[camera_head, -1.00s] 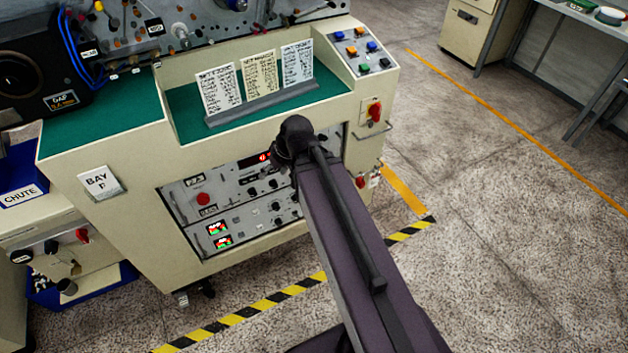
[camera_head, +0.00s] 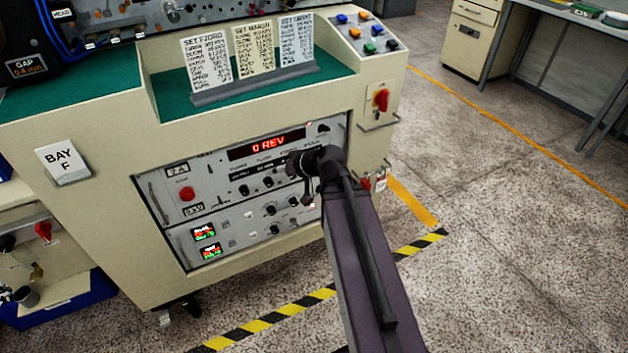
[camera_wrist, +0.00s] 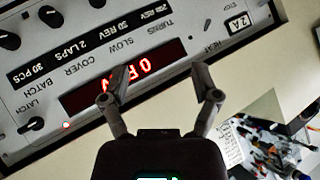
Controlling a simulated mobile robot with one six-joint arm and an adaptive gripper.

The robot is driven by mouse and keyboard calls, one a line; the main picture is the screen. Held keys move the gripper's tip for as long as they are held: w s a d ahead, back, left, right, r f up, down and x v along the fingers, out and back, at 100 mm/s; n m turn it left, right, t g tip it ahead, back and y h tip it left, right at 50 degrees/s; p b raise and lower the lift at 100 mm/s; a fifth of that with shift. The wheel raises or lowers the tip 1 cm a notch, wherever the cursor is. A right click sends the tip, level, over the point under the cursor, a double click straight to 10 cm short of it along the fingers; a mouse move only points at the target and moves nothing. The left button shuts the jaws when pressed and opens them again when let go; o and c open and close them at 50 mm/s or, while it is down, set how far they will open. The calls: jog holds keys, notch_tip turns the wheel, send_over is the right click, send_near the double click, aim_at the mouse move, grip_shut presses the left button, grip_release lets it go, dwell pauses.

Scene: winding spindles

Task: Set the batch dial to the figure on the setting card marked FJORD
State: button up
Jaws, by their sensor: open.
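The setting card marked FJORD (camera_head: 207,62) is the leftmost of three upright cards on the console; its rows are too small to read surely. The upper panel's red display (camera_head: 268,145) reads 0 REV. In the wrist view the panel is upside down. The batch dial (camera_wrist: 9,40) is a black knob at the left edge, in line with the BATCH label and the strip reading 30 PCS. In the head view my arm seems to hide it. My gripper (camera_wrist: 158,97) is open and empty, its fingers in front of the display, apart from the dial.
Other black knobs, such as the cover knob (camera_wrist: 50,15), line the row beside the batch dial. A latch knob (camera_wrist: 33,125) and a lit red lamp (camera_wrist: 66,124) are nearby. Floor at right is clear.

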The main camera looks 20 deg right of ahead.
jog(key=w+d+f+m+t+h+b, duration=0.1)
jog(key=d+f+m+t+h+b, duration=0.4)
jog(key=d+f+b, duration=1.3)
jog(key=shift+w+d+f+m+t+h+b, duration=0.35)
jog(key=shift+t+b, duration=1.55)
jog(key=shift+b, duration=2.8)
jog(key=shift+d+r, duration=0.1)
jog(key=shift+r, duration=0.05)
jog(key=w, duration=1.3)
jog(key=shift+w+a, duration=0.25)
jog(key=shift+a, duration=0.05)
grip_shut()
jog(key=shift+a, duration=0.4)
jog(key=shift+d, duration=0.3)
